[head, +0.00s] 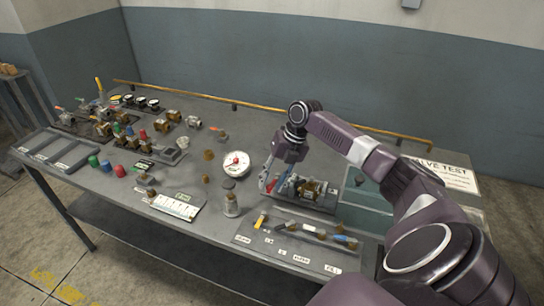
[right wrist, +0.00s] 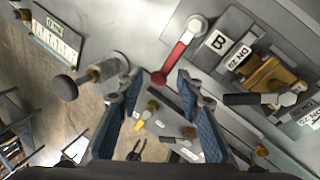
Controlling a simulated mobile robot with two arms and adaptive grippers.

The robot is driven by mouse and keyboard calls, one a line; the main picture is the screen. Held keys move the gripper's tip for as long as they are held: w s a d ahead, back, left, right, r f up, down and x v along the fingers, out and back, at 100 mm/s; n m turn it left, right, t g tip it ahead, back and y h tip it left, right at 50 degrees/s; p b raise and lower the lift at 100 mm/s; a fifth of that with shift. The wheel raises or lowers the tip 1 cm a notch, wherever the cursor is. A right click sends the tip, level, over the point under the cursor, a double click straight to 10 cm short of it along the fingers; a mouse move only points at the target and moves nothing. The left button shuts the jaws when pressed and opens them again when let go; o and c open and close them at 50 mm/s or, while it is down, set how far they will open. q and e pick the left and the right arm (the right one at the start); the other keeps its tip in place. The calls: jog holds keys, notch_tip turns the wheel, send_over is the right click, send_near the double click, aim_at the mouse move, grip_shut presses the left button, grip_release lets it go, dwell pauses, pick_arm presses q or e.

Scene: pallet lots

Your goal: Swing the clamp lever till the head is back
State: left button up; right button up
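The clamp lever is a red bar (right wrist: 180,55) with a silver pivot end, seen in the right wrist view next to a plate marked B. Its red ball end lies near the gap between my right fingertips. My right gripper (right wrist: 160,82) is open, with a blue-padded finger to either side of that end; contact cannot be told. In the head view my right gripper (head: 272,180) is low over the fixture. My left gripper is out of view.
A tray with coloured-handled parts (head: 290,243) lies in front. Several valves and caps crowd the bench's left.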

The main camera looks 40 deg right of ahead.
jog(key=v, duration=1.2)
jog(key=shift+f, duration=0.1)
